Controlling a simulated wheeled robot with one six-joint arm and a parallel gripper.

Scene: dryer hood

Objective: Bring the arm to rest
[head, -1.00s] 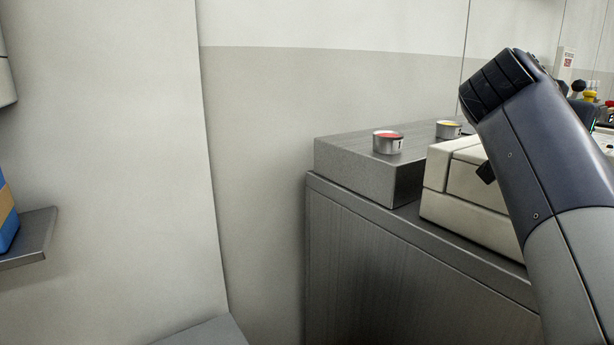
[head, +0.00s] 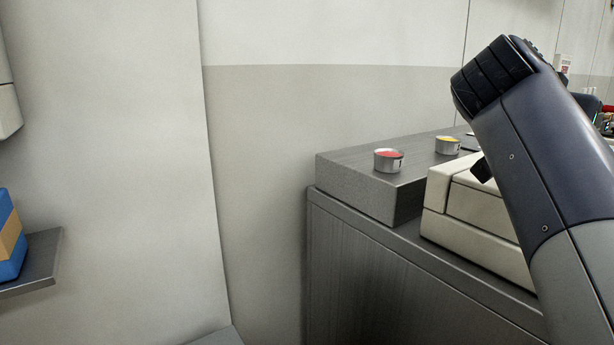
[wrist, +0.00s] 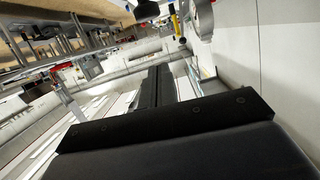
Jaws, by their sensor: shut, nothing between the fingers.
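In the wrist view my gripper (wrist: 158,82) is shut. Its dark fingers lie together, with nothing between them. In the head view my arm rises at the right, bent at a dark joint near the top. Only a small dark part shows beside it, in front of the cream box, and I cannot tell whether it belongs to my gripper.
A shelf (head: 40,265) with a blue-and-tan block (head: 10,240) is at left.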

